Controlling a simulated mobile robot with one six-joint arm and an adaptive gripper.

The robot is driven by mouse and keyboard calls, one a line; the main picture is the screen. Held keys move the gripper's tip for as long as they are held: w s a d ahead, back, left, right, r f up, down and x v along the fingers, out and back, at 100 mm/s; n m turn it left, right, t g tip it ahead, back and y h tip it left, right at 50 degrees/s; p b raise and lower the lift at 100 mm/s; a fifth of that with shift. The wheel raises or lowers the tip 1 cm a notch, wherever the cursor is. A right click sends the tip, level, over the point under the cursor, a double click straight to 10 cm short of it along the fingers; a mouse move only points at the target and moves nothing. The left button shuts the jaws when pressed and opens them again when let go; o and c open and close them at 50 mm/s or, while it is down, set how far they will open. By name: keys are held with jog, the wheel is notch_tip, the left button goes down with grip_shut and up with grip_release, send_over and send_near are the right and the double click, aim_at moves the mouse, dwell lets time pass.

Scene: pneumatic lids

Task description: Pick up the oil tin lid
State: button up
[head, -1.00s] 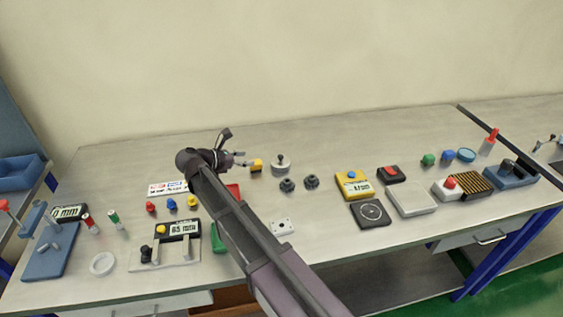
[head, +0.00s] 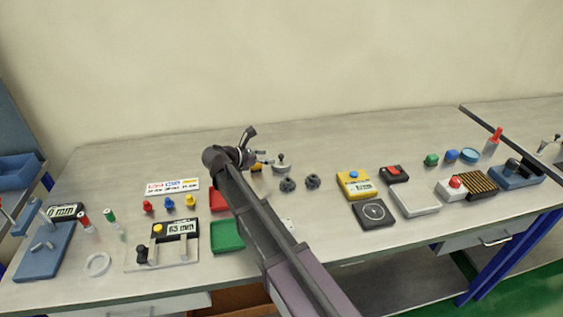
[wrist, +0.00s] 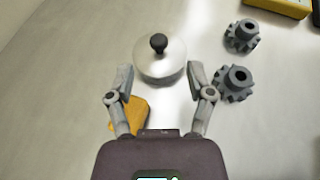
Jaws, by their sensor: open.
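The oil tin lid (wrist: 160,55) is a round, silvery piece with a dark knob on top. It is in the upper middle of the wrist view, and also shows in the head view (head: 282,165) beyond the gripper, near the back middle of the bench. My gripper (wrist: 161,76) is open and empty, with its fingers on either side of the lid's near edge. The knob lies ahead of the fingertips. The lid looks upright. I cannot tell how high the fingers are above the bench.
Two dark gears (wrist: 238,84) stand close to the right of my gripper. A yellow-orange block (wrist: 128,115) lies under the left finger. A yellow device (head: 353,184) is further right. Red and green trays (head: 227,237) lie left of my arm. The bench behind the lid is clear.

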aim_at(278, 162)
jog(key=shift+d+f, duration=0.1)
jog(key=b+x, duration=0.1)
jog(key=x, duration=0.2)
jog(key=shift+w+d+f+b, duration=0.1)
jog(key=shift+w+f+b, duration=0.1)
jog(key=shift+b, duration=0.1)
jog(key=shift+w+d+f, duration=0.15)
jog(key=shift+w+d, duration=0.3)
jog(key=shift+d, duration=0.1)
grip_shut()
